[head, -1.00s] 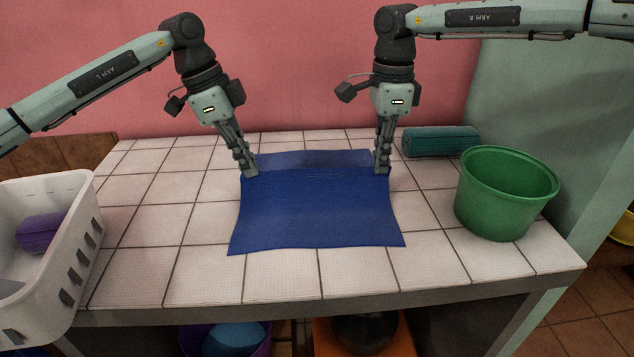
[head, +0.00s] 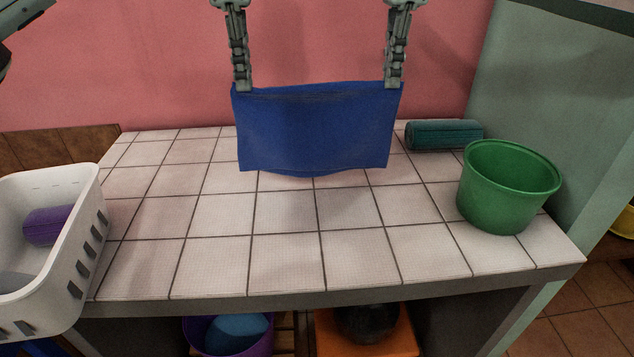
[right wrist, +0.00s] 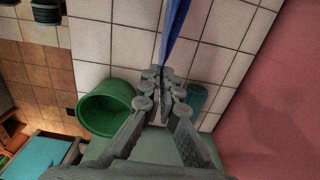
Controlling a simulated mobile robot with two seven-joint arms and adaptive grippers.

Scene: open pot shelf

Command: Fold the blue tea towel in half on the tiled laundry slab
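The blue tea towel (head: 315,130) hangs as a broad sheet over the back of the white tiled laundry slab (head: 290,215). My left gripper (head: 243,86) is shut on its upper left corner and my right gripper (head: 394,84) is shut on its upper right corner. Its lower edge sags a little in the middle; I cannot tell whether it touches the tiles. In the right wrist view the right gripper's fingers (right wrist: 163,75) are together on the towel (right wrist: 176,25), which shows edge-on as a narrow strip.
A green bucket (head: 508,190) stands at the slab's right, with a rolled teal towel (head: 444,134) behind it. A white basket (head: 45,240) with a purple roll (head: 47,225) stands at the left. The front and middle tiles are clear. A pink wall (head: 150,70) rises behind.

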